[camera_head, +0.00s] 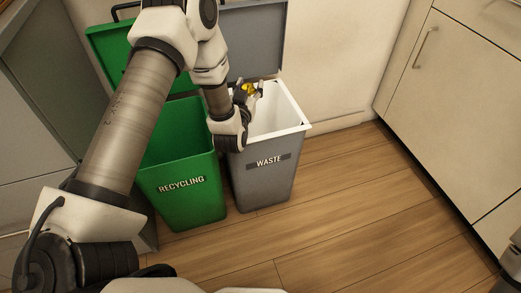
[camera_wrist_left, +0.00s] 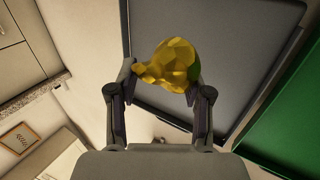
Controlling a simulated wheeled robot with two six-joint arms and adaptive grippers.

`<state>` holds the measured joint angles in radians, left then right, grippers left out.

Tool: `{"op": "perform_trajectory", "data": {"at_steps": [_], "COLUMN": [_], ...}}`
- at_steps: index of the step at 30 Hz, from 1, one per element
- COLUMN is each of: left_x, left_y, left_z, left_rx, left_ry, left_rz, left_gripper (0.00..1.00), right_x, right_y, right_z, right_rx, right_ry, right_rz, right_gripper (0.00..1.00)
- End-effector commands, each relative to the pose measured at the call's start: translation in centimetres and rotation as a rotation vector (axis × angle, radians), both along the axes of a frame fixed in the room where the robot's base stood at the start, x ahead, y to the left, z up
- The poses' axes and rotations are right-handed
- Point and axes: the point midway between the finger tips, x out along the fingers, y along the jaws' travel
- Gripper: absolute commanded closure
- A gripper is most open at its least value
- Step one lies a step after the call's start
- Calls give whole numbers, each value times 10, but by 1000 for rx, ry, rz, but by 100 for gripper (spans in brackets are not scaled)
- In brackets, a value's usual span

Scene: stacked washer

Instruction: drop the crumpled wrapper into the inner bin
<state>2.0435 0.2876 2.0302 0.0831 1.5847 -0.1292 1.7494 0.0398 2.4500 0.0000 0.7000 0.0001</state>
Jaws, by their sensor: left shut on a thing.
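The crumpled wrapper (camera_wrist_left: 168,66), yellow-gold and faceted, is between the fingers of my left gripper (camera_wrist_left: 163,88) in the left wrist view. In the head view the wrapper (camera_head: 247,88) is a small yellow spot at the fingertips of my left gripper (camera_head: 244,93), which is shut on it. The gripper is over the left part of the opening of the grey waste bin (camera_head: 263,183), which has a white inner bin (camera_head: 291,103). My arm hides the left side of that opening. My right gripper is not in view.
The green recycling bin (camera_head: 184,205) stands open just left of the waste bin. Its raised green lid (camera_head: 107,50) and the raised grey lid (camera_head: 258,38) are behind. White cabinets (camera_head: 465,95) stand at the right. The wooden floor (camera_head: 350,190) in front is clear.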

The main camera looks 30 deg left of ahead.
Motion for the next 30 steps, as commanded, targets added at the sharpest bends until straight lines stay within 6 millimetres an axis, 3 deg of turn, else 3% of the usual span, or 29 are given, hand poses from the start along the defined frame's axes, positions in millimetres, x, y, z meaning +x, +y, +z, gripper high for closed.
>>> {"op": "perform_trajectory", "data": {"at_steps": [7,8,9,10,22,30], "left_x": [0,0,0,0,0,0], "left_y": [0,0,0,0,0,0], "left_z": [-1,-1,-1,-1,7,65], "left_rx": [0,0,0,0,0,-1], "left_ry": [-1,-1,-1,-1,-2,-5], "left_rz": [0,0,0,0,0,0], "left_gripper": [64,43,29,21,21,21], "right_x": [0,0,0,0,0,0], "right_y": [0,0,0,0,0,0], "right_z": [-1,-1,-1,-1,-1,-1], "right_rx": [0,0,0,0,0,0], "right_ry": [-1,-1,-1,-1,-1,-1], "right_rz": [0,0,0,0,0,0], "right_gripper": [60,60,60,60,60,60]}}
